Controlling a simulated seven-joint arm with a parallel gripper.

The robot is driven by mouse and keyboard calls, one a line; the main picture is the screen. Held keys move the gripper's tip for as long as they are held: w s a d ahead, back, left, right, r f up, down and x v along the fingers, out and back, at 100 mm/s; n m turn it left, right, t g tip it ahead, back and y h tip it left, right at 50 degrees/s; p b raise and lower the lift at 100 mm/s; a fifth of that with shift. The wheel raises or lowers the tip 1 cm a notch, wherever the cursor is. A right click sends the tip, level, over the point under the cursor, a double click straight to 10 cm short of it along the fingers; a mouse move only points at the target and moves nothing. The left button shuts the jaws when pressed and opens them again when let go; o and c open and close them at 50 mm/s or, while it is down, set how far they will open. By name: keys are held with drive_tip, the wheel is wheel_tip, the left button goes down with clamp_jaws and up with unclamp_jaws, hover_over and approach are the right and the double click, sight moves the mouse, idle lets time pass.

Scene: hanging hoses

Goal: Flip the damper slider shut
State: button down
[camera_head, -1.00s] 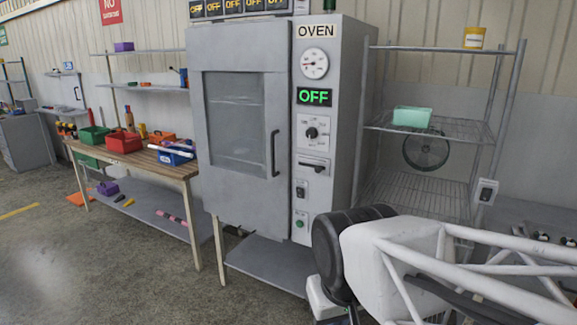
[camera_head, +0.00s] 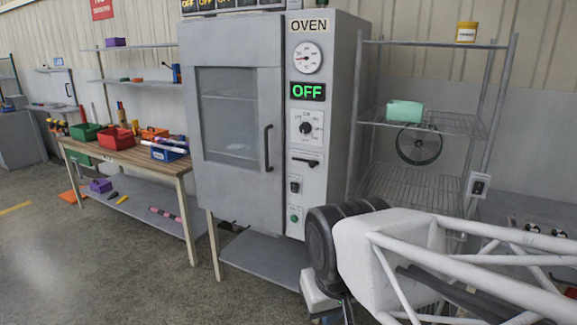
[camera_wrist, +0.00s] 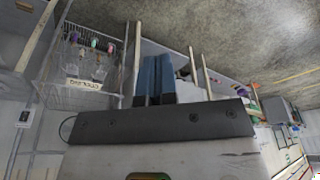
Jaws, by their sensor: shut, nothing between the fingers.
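The damper slider (camera_head: 305,161) is a small dark bar set in a pale plate on the oven's front control panel. It sits below the rotary knob (camera_head: 306,127) and right of the door handle. My gripper's two blue-grey fingers (camera_wrist: 153,80) show in the wrist view, close together and empty. In the head view my arm is at lower right, in front of the rack and well below the slider, apart from it. The fingers are not clearly visible there. I cannot make out the slider in the wrist view.
The oven (camera_head: 235,130) has a closed door and a green OFF display (camera_head: 307,91). A wire rack (camera_head: 415,185) stands to its right, holding a mint-green box (camera_head: 405,111). A wooden workbench (camera_head: 125,158) with bins stands left. The floor at front left is clear.

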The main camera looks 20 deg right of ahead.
drive_tip(key=shift+w, duration=0.1)
drive_tip(key=w+d+r+m+t, duration=0.1)
drive_tip(key=w+d+r+m, duration=0.2)
drive_tip(key=w, duration=0.9)
drive_tip(key=w+d+r, duration=0.4)
drive_tip(key=w, duration=0.8)
drive_tip(key=w+d+r+m+t, duration=0.1)
drive_tip(key=w+d+r+m, duration=0.2)
drive_tip(key=w, duration=0.8)
drive_tip(key=w+d+f+m, duration=0.1)
drive_tip(key=w+d, duration=0.5)
drive_tip(key=w, duration=0.3)
drive_tip(key=w+d+f+m, duration=0.1)
drive_tip(key=w+d+f, duration=0.1)
drive_tip(key=w+d, duration=0.5)
drive_tip(key=w+d+f+m+t, duration=0.1)
drive_tip(key=w+d, duration=0.5)
drive_tip(key=w, duration=0.7)
drive_tip(key=shift+w+d+f+m, duration=0.15)
drive_tip(key=shift+d+f+m, duration=0.15)
drive_tip(key=shift+m, duration=0.2)
drive_tip(key=shift+f, duration=0.1)
